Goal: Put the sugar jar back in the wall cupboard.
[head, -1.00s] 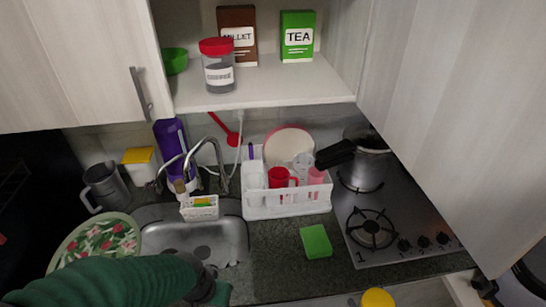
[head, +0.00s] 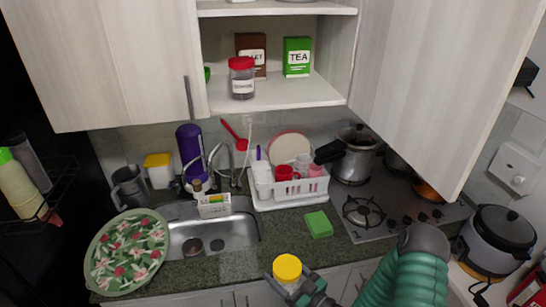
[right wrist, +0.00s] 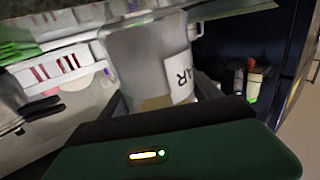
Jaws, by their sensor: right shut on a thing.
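The sugar jar, with a yellow lid (head: 287,267), is at the bottom middle of the head view. In the right wrist view its clear body (right wrist: 150,50) shows pale contents and a white label ending in "AR". My right gripper (head: 300,290) is shut on the jar and holds it in front of the counter, well below the cupboard. The wall cupboard is open, and its lower shelf (head: 300,93) shows bare room at the front right. My left gripper is out of view.
On the shelf stand a red-lidded jar (head: 242,78), a brown box (head: 251,45), a green tea box (head: 297,56) and a partly hidden green item. Open doors (head: 440,80) flank the cupboard. Below are a dish rack (head: 290,197), sink (head: 230,236), and stove with a pot (head: 352,160).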

